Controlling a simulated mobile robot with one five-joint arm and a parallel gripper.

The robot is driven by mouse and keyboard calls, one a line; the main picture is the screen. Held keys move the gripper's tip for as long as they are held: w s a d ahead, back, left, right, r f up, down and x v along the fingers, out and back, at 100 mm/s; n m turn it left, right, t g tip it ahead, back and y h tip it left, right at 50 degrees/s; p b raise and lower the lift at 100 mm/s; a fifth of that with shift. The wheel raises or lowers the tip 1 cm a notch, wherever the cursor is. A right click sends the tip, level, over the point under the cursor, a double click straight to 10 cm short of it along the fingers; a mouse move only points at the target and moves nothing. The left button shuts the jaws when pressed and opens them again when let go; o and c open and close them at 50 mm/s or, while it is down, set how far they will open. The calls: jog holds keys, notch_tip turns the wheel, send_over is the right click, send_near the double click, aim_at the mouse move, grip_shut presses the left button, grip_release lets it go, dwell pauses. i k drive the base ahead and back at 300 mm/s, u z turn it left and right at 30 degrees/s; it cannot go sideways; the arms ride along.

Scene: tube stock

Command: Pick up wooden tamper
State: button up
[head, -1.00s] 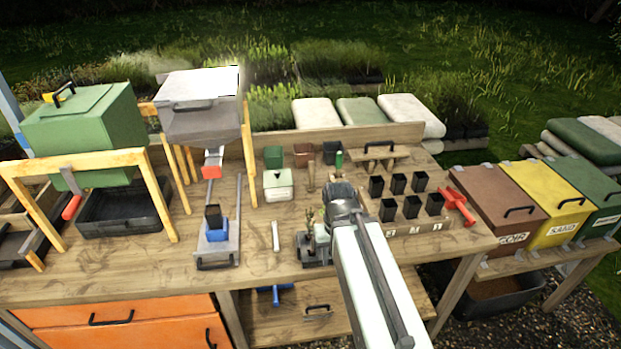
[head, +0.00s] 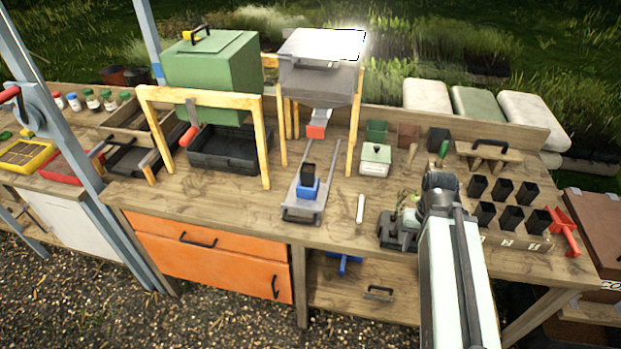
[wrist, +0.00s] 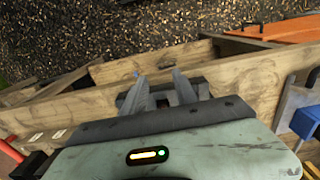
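A flat wooden board with a black handle on top (head: 488,158), which looks like the wooden tamper, lies at the back right of the bench, behind the black pots. I cannot pick it out in the wrist view. My gripper (head: 398,232) is low over the front of the bench, nearer me and to the left of the board, well apart from it. In the wrist view my gripper (wrist: 162,90) shows two grey fingers spread apart with nothing held between them.
Several black pots (head: 503,190) stand in a wooden holder right of my arm, beside a red scoop (head: 564,230). A white-green box (head: 375,160), a wooden peg (head: 410,158) and a green-handled tool (head: 443,150) are near the board. A blue block (head: 308,188) sits on a rail to the left.

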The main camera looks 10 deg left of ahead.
aim_at(406, 171)
jog(key=u, duration=2.4)
jog(key=k, duration=1.3)
jog(key=z, duration=0.6)
jog(key=i, duration=1.5)
jog(key=u, duration=0.05)
